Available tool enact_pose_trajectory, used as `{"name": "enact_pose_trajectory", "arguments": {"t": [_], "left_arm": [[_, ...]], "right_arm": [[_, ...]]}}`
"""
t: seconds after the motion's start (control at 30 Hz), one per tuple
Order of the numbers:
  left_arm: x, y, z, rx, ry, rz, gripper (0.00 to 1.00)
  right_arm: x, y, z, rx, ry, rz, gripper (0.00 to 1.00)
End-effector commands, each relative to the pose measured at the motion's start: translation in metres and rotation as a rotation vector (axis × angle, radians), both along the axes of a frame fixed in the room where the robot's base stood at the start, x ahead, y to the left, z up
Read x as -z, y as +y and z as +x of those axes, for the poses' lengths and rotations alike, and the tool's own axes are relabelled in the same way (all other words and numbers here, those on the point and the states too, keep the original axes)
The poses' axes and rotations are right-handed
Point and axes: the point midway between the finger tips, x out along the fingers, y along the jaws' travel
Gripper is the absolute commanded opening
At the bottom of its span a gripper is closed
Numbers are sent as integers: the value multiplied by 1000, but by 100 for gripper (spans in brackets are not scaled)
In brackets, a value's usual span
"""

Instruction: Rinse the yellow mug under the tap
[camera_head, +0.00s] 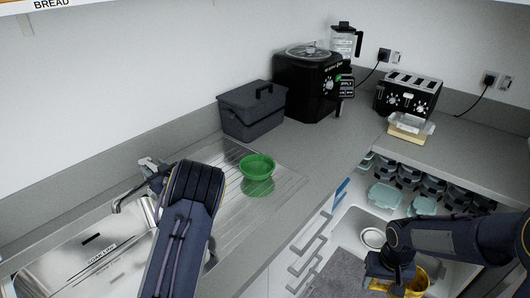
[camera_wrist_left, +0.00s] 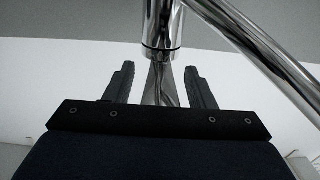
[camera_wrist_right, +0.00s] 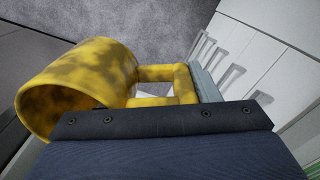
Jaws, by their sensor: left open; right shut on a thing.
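The yellow mug (camera_wrist_right: 70,85) has dark stains and lies tilted in the right wrist view. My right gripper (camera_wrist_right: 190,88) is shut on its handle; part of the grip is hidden. In the head view the mug (camera_head: 419,282) is at the lower right, away from the sink and partly hidden by my right gripper (camera_head: 398,284). The chrome tap (camera_head: 122,203) stands behind the sink (camera_head: 75,262) at the left. My left gripper (camera_head: 150,168) is open at the tap. In the left wrist view its fingers (camera_wrist_left: 158,82) are either side of a tapered chrome part; contact is unclear.
A dark bin (camera_head: 252,110), a black appliance (camera_head: 305,85) and a toaster (camera_head: 408,95) stand along the back counter. An open dishwasher or drawer area with cups and containers (camera_head: 386,196) is at the right.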

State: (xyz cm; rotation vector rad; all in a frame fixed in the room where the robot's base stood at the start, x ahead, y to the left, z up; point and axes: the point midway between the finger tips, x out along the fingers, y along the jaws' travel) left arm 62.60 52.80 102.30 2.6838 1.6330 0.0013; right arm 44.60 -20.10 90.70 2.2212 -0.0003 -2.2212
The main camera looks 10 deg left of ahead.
Motion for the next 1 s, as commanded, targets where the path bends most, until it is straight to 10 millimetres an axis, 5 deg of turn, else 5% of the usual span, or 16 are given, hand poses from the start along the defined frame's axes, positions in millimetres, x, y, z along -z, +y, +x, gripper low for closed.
{"name": "enact_pose_trajectory", "arguments": {"t": [0.27,0.63,1.0], "left_arm": [[0,1,1,1,0,0,50],[0,1,1,1,0,0,1],[-12,2,1,-1,41,-86,0]], "right_arm": [[0,0,0,0,-1,0,17],[0,0,0,0,-1,0,17],[-19,0,0,0,-1,0,17]]}}
